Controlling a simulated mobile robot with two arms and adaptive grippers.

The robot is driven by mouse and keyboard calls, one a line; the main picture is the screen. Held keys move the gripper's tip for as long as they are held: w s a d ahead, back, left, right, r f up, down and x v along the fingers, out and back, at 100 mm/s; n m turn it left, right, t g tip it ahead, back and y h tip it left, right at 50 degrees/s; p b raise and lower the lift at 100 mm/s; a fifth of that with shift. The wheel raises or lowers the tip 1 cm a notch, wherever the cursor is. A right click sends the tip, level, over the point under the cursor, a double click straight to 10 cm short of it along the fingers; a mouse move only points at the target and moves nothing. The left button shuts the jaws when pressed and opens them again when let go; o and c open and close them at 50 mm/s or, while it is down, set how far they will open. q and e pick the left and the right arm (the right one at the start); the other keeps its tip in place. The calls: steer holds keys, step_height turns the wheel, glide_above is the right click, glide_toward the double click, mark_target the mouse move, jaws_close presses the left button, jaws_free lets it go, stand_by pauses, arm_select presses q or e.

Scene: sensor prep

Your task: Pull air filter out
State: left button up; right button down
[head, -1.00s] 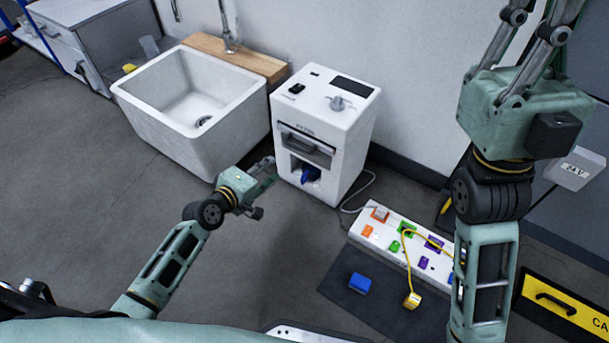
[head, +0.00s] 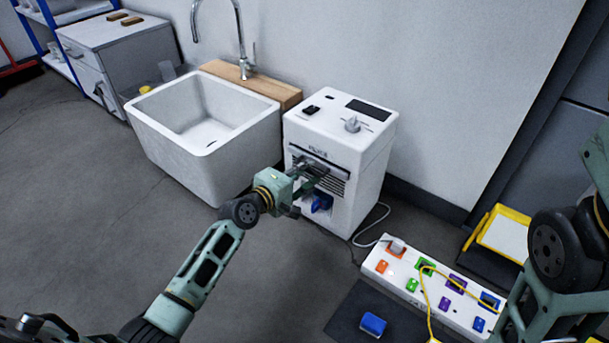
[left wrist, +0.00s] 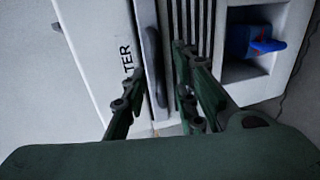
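The white machine (head: 365,150) stands against the wall, right of the sink. Its front holds the air filter (head: 336,181), a slatted panel with a grey handle bar. In the left wrist view the air filter (left wrist: 204,25) shows dark slats, with the handle bar (left wrist: 153,62) beside lettering ending in "TER". My left gripper (head: 308,171) is at the filter front and partly hides it. In the left wrist view my left gripper (left wrist: 156,82) has its fingers apart, on either side of the handle bar; contact cannot be told. My right gripper is out of view.
A blue item (head: 321,203) sits in the opening below the filter. The white sink (head: 205,130) is close on the left. A power strip (head: 430,285) with coloured plugs and cables lies right, near a blue block (head: 373,324).

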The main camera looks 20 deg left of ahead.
arm_select(q)
steer(key=shift+c, duration=0.4)
jaws_close()
